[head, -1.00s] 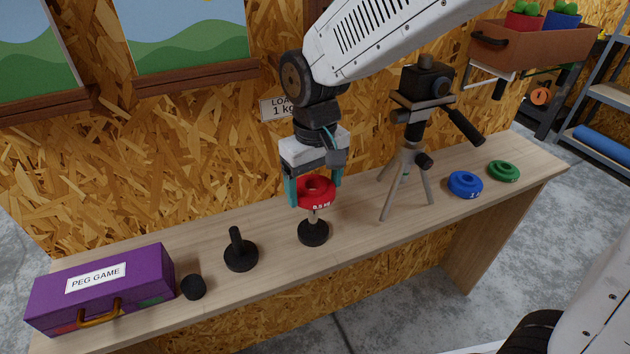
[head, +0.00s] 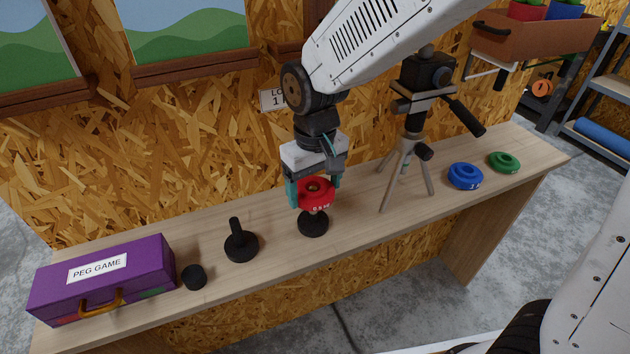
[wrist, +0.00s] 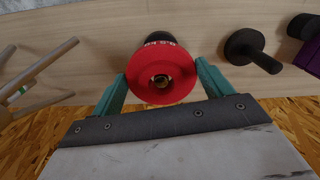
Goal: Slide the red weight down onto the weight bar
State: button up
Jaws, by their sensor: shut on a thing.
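The red weight (head: 317,197), a ring marked 0.5 kg, is between the fingers of my gripper (head: 314,190), which is shut on it. It is roughly level, above the round black base of the weight bar (head: 313,224). The bar's end seems to show inside the ring's hole, so the ring appears to be around the upper bar, with a small gap above the base. In the wrist view, the red weight (wrist: 161,88) sits between both teal fingers (wrist: 160,85), and the black base shows partly behind it. Most of the post is hidden.
A black peg on a round base (head: 240,244), a black cylinder (head: 194,277) and a purple box (head: 103,275) stand to the left. A camera tripod (head: 408,170) stands close right. Blue (head: 465,177) and green (head: 504,162) weights lie farther right.

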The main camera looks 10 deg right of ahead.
aim_at(315, 222)
jog(key=shift+f, duration=0.6)
jog(key=shift+f, duration=1.45)
jog(key=shift+f, duration=0.3)
jog(key=shift+f, duration=1)
jog(key=o, duration=1.3)
jog(key=shift+o, duration=0.2)
notch_tip(315, 222, up, 8)
jog(key=shift+f, duration=0.1)
